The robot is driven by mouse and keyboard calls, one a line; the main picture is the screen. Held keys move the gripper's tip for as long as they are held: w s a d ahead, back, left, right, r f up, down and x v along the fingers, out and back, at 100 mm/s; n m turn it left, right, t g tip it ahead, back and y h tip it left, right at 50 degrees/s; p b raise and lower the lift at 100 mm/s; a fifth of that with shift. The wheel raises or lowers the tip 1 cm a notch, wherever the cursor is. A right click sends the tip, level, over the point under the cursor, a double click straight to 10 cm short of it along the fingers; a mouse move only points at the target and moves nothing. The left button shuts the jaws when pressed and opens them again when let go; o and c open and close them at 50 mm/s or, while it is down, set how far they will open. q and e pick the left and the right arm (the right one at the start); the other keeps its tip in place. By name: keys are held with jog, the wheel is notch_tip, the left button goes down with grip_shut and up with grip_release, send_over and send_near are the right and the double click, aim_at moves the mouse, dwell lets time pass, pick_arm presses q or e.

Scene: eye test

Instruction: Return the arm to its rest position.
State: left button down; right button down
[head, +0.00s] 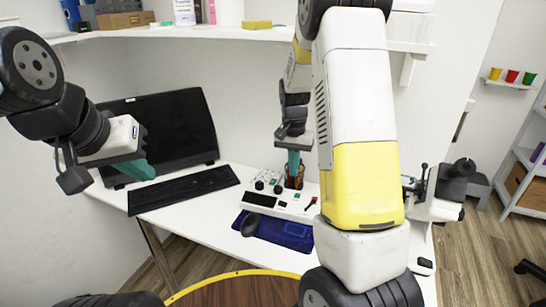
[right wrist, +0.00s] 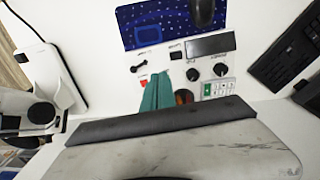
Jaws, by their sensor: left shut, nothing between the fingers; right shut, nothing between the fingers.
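My right arm (head: 362,130) reaches across the middle of the head view, white and yellow, and hides part of the desk. My right gripper (head: 293,163) points down over the back of a white control panel (head: 262,200), its teal fingers shut and empty. The fingers also show in the right wrist view (right wrist: 157,93). They are close to a dark amber container (head: 294,182); I cannot tell whether they touch it. My left gripper (head: 137,169) is shut and empty in front of the black monitor (head: 178,125).
A keyboard (head: 183,190), a blue mat (head: 285,232) and a dark mouse (head: 250,225) lie on the white desk (head: 190,222). A microscope (head: 440,195) stands right of my arm. A shelf (head: 200,33) with bottles and boxes hangs above. A round wooden top (head: 235,292) is in front.

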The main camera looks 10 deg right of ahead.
jog(key=s+a+r+n+t+y, duration=0.1)
jog(key=s+a+r+t, duration=0.1)
jog(key=s+r, duration=0.45)
jog(key=s+a+r+n+t+y, duration=0.15)
jog(key=s+r, duration=0.25)
jog(key=r, duration=0.5)
jog(key=s+a+r+n+t, duration=0.1)
jog(key=s+r+n, duration=0.1)
jog(key=s, duration=0.4)
jog(key=s+a+r+n+t, duration=0.1)
jog(key=s+r+n+t, duration=0.1)
jog(key=s, duration=0.5)
jog(key=shift+a+r, duration=0.4)
jog(key=shift+r, duration=0.05)
